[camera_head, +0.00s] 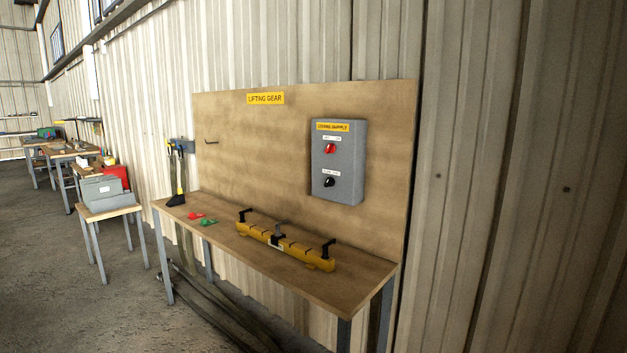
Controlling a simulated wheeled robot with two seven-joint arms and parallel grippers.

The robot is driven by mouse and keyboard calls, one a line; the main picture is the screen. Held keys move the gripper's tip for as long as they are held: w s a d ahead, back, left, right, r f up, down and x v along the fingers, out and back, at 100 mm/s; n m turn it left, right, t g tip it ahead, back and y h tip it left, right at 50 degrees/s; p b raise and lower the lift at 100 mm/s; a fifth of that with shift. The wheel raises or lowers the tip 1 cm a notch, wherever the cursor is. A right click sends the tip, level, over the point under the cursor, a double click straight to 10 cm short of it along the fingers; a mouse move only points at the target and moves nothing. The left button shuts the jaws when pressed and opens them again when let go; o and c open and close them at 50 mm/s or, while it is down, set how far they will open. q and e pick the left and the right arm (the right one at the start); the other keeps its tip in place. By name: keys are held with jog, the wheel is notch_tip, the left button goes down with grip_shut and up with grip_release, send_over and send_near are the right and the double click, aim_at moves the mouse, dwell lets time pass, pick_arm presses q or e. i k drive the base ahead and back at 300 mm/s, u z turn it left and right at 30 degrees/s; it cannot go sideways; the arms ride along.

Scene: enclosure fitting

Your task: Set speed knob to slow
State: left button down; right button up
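A grey control box (338,188) is mounted on the right part of an upright wooden board. It has a yellow label at its top, a red knob (330,148) in the upper half and a black knob (328,182) below. A small white label sits above each knob; the lettering is too small to read surely, so I cannot tell the setting of the black knob. Neither of my grippers shows in the head view.
A wooden bench (345,280) below the board carries a yellow bar (285,247) with black hooks, red pieces (194,215) and green pieces (208,222). A small table (110,211) with a grey box (102,193) stands left. Floor in front is clear.

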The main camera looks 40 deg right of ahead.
aim_at(330, 182)
jog(key=z, duration=0.35)
jog(key=i, duration=1)
jog(key=z, duration=1.5)
jog(key=i, duration=0.75)
jog(key=z, duration=0.75)
